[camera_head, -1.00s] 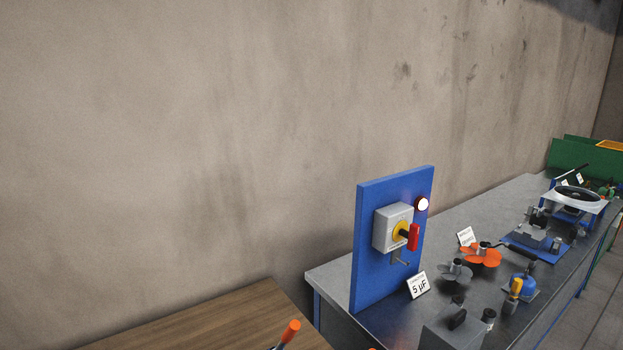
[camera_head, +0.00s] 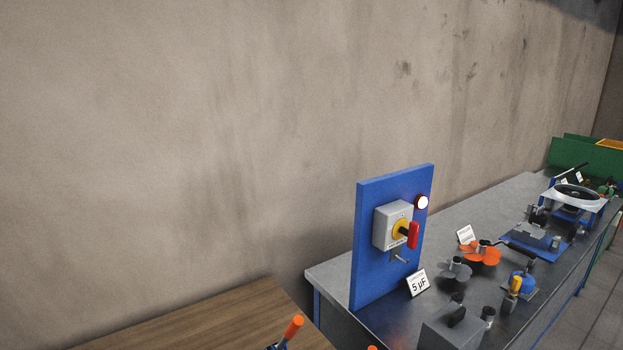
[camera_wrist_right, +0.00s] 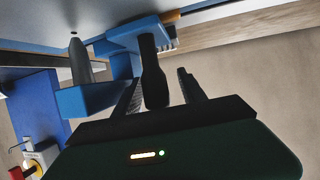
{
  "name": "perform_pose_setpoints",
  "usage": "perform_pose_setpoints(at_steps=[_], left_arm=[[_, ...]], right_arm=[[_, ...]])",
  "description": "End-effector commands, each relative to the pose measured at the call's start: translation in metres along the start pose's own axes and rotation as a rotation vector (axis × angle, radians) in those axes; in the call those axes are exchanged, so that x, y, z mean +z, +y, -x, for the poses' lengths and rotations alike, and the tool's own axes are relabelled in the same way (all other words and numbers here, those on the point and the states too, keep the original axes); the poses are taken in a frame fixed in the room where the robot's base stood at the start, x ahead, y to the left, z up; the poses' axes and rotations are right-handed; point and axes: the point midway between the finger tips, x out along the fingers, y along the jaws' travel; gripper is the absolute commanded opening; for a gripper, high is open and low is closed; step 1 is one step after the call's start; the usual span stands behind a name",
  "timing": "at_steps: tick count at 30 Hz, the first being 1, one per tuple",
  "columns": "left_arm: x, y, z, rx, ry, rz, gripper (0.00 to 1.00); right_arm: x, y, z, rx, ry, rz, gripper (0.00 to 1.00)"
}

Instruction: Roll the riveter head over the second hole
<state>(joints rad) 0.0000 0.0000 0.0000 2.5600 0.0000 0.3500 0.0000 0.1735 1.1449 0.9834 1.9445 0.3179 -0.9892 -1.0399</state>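In the right wrist view a blue tool (camera_wrist_right: 127,30) has a black handle-like part (camera_wrist_right: 153,83) standing between the two fingers of my right gripper (camera_wrist_right: 162,84). The fingers are apart, with a visible gap on the right side of the black part. A grey tapered piece (camera_wrist_right: 80,62) rises from a blue block (camera_wrist_right: 88,98) beside the left finger. A small dark spot (camera_wrist_right: 73,33) shows near its tip; I cannot tell whether it is a hole. In the head view an orange-tipped handle (camera_head: 293,326) shows at the bottom edge. No gripper shows there. I cannot identify the riveter head for certain.
A wooden table (camera_head: 210,325) lies at bottom left, its visible top mostly bare. A metal bench (camera_head: 345,276) to its right carries a blue switch panel (camera_head: 372,240), a 5 µF card (camera_head: 417,283), a grey box (camera_head: 452,330) and several devices. A wall stands behind.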

Motion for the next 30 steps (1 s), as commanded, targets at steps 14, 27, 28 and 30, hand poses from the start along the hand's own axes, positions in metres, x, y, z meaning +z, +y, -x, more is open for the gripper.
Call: perform_pose_setpoints(at_steps=[14, 27, 28, 30], left_arm=[[-0.003, 0.0, 0.012, 0.0, 0.0, 0.0, 0.35], [-0.007, 0.0, 0.028, 0.0, 0.0, 0.0, 0.35], [-0.007, 0.0, 0.029, 0.0, 0.0, 0.0, 0.35], [-0.007, 0.0, 0.032, 0.0, 0.0, 0.0, 0.35]], right_arm=[[-0.002, 0.0, 0.021, 0.0, -0.002, 0.001, 0.48], [-0.001, 0.0, 0.056, 0.0, -0.002, 0.001, 0.48], [-0.001, 0.0, 0.058, 0.001, -0.002, 0.001, 0.48], [-0.001, 0.0, 0.064, 0.0, -0.002, 0.002, 0.48]])
